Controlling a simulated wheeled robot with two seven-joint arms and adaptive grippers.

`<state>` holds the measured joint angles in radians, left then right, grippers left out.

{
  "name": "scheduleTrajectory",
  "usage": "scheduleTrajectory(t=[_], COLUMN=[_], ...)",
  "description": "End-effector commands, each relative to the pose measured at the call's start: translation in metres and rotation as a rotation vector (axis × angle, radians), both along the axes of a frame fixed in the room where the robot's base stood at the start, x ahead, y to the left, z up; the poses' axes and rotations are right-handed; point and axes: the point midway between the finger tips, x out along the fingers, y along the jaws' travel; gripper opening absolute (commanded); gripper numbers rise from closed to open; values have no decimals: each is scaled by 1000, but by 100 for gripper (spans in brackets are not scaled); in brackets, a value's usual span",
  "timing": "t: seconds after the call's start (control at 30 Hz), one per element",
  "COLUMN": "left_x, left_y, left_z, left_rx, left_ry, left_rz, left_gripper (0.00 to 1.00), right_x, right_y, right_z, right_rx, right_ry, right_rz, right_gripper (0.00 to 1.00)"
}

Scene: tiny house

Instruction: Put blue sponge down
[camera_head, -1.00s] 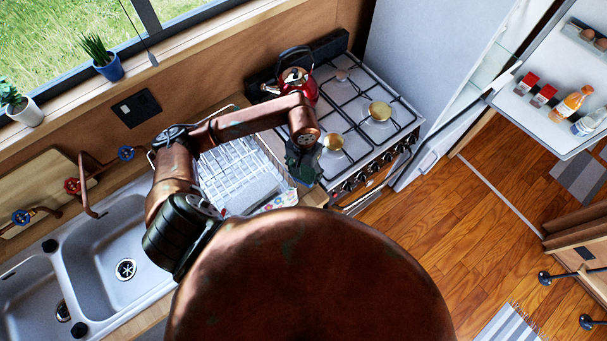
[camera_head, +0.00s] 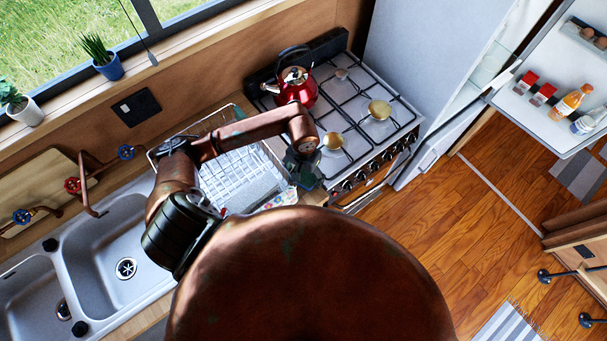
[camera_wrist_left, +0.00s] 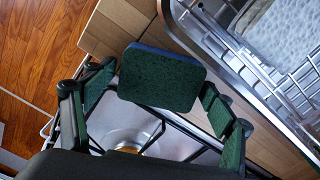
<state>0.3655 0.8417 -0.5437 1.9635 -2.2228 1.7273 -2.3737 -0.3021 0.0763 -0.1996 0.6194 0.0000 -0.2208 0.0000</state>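The blue sponge (camera_wrist_left: 162,78) has a dark green face toward the wrist camera and a blue edge along its far side. My left gripper (camera_wrist_left: 161,80) has its green-padded fingers on either side of it, with their tips at the sponge's ends. The sponge appears held between them, over the wooden counter strip (camera_wrist_left: 120,27) and the stove edge. Whether its underside touches the counter is not clear. In the head view my left gripper (camera_head: 303,172) points down between the dish rack and the stove; the sponge is hard to make out there. My right gripper is not in view.
The wire dish rack (camera_head: 238,170) stands to the left of the gripper, with the sink (camera_head: 110,240) further left. The stove (camera_head: 355,110) with a red kettle (camera_head: 296,87) is on the right. The fridge door (camera_head: 545,95) stands open.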

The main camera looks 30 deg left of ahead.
Motion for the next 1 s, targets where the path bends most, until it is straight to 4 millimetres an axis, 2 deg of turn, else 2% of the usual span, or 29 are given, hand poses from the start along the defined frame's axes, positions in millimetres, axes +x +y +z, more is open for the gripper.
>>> scheduleTrajectory(t=[0.33, 0.47, 0.57, 0.8, 1.0], left_x=[0, 2, 2, 1, 1], left_y=[0, 0, 1, 1, 0], left_z=[1, 10, 26, 78, 110], left_rx=[-1, 1, 2, 3, 1], left_ry=[0, -4, -5, -5, -2], left_rz=[0, -1, -2, -2, -1], left_gripper=[81, 81, 81, 81, 81], right_x=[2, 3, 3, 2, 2], right_y=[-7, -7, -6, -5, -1], right_z=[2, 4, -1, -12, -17], right_rx=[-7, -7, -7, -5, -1], right_ry=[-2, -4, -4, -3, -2], right_rz=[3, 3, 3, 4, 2], right_gripper=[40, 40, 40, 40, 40])
